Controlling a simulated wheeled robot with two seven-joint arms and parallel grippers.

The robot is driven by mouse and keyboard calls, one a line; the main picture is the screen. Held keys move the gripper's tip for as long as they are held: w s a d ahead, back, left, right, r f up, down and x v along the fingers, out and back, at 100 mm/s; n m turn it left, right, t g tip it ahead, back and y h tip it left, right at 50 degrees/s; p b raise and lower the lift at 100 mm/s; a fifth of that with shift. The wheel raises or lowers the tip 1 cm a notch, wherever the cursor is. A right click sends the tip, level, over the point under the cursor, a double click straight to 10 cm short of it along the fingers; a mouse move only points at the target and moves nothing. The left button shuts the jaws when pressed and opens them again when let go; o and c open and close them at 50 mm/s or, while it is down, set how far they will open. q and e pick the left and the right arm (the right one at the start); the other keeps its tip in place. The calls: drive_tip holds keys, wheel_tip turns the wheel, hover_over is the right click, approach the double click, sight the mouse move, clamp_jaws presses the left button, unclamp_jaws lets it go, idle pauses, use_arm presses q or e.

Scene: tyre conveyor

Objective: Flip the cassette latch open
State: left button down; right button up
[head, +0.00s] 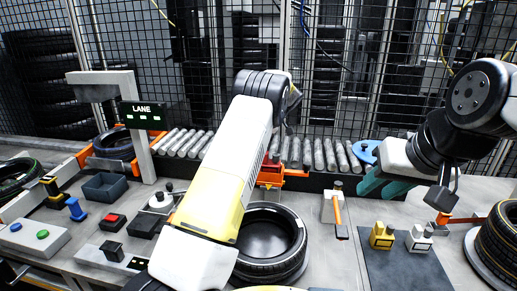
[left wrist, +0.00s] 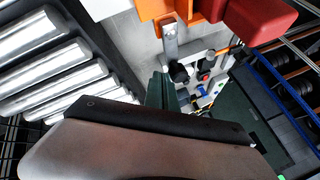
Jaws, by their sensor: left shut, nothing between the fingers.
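No part is clearly marked as the cassette latch. A grey block with a black knob and an orange lever (head: 337,215) stands right of the centre tyre; the lever hangs down its front. An orange bracket (head: 272,174) sits at the conveyor's front edge, partly behind my left arm. My left gripper is hidden behind that arm in the head view. In the left wrist view my left gripper (left wrist: 162,92) is shut and empty, below orange parts (left wrist: 205,14), a metal strip (left wrist: 171,42) and a red block (left wrist: 262,14). My right gripper (head: 376,194), teal-fingered, is open and empty above the bench.
The roller conveyor (head: 182,143) runs behind the bench. A tyre (head: 272,240) lies in front centre. A dark mat (head: 405,262) holds yellow and white blocks. A tyre stack (head: 499,243) stands right. A button box (head: 33,236) and dark bin (head: 105,187) are left.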

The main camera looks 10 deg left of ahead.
use_arm(q)
drive_tip(key=shift+s+a, duration=0.15)
idle(0.4)
drive_tip(key=v, duration=0.7)
drive_tip(key=shift+d+r, duration=0.2)
drive_tip(key=shift+r, duration=0.1)
drive_tip(key=shift+r, duration=0.1)
